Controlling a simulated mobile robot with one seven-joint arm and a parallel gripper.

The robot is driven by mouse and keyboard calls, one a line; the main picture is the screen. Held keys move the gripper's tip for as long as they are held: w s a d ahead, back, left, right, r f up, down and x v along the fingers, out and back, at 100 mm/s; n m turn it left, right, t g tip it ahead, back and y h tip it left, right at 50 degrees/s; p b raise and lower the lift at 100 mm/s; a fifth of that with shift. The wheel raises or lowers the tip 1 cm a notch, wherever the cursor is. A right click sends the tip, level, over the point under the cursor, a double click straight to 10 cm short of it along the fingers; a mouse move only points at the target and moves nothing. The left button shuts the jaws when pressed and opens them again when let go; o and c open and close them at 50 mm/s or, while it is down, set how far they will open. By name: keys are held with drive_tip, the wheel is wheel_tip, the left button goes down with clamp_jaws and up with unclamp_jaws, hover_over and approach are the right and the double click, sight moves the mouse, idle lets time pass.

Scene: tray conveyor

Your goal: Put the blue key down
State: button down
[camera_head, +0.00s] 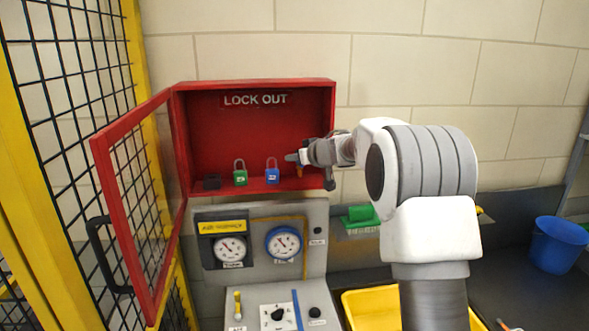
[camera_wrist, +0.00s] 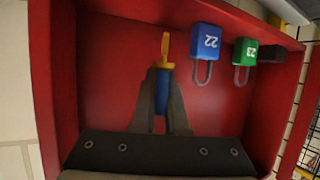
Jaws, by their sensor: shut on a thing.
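The blue key (camera_wrist: 161,94) has a blue handle and a yellow-orange shaft. My gripper (camera_wrist: 163,72) is shut on its blue handle, with the shaft sticking out beyond the fingertips. In the head view my gripper (camera_head: 292,157) reaches into the right side of the open red lockout box (camera_head: 225,118), and the key's orange tip (camera_head: 299,171) shows below it, near the box floor. I cannot tell whether the tip touches the floor. The blue padlock (camera_head: 272,171) numbered 22 stands just left of the key, apart from it. Much of the key is hidden in the head view.
A green padlock (camera_head: 240,173) and a dark block (camera_head: 211,182) stand farther left on the box floor. A gauge panel (camera_head: 262,240) stands below. A yellow bin (camera_head: 372,308) is lower right.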

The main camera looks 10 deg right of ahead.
sight(298, 167)
drive_tip(key=shift+w+f, duration=0.2)
drive_tip(key=shift+f, duration=1.25)
drive_tip(key=shift+f+b, duration=0.15)
drive_tip(key=shift+b, duration=0.15)
drive_tip(key=c, duration=0.9)
unclamp_jaws()
drive_tip(key=shift+r, duration=0.25)
drive_tip(key=v, duration=1.2)
drive_tip(key=shift+d, duration=0.1)
